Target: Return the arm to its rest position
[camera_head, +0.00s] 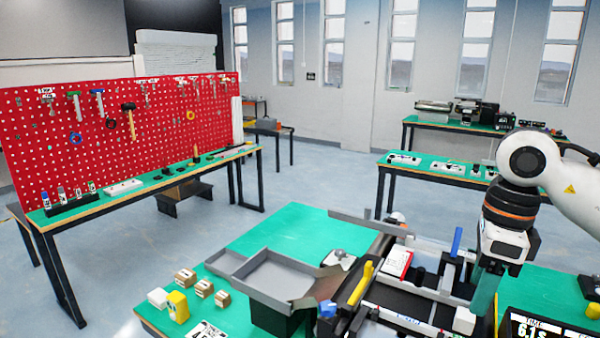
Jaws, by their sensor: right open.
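My right arm (536,162) comes in from the right edge, white with a dark, copper-ringed wrist. Its gripper (490,268) hangs down over the right side of the mini conveyor (405,300). The gripper is open, and I see nothing held in it. Its fingertips are small and hard to make out against the green surface. A white cube (464,320) lies below it, apart from the gripper. My left gripper is not in view.
Grey metal trays (275,277) stand left of the conveyor, near small cartons (185,277) and a yellow block (177,307). A red-and-white box (397,262) sits on the conveyor. A display (545,325) stands at lower right. The green table (290,228) is clear at its back left.

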